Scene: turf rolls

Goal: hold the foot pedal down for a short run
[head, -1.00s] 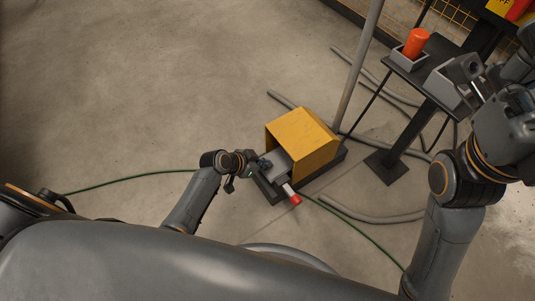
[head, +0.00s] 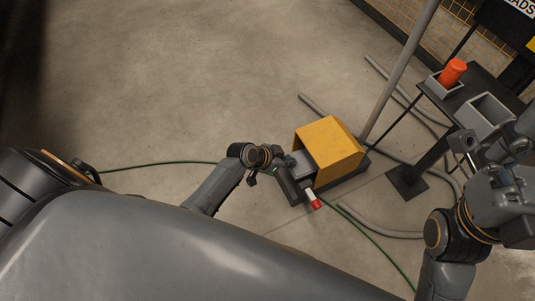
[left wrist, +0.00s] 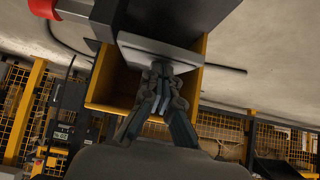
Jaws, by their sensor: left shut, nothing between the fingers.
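The foot pedal stands on the floor, with a yellow hood (head: 328,146), a dark base and a grey pedal plate (head: 302,163) in its open side. A light rod with a red end (head: 315,204) sticks out from its near side; the red end also shows in the left wrist view (left wrist: 42,8). My left gripper (head: 285,170) is shut and empty at the plate. In the left wrist view its fingertips (left wrist: 160,72) meet the plate's edge (left wrist: 160,50), seemingly touching. How far the plate is pressed is unclear. My right gripper (head: 464,142) is at the right, its fingers unclear.
A dark stand (head: 470,98) at the right bears an orange cylinder (head: 453,71) in a small grey tray and an empty-looking grey bin (head: 490,113). A grey pole (head: 398,70) rises behind the pedal. Hoses and a green cable (head: 150,165) lie on the floor.

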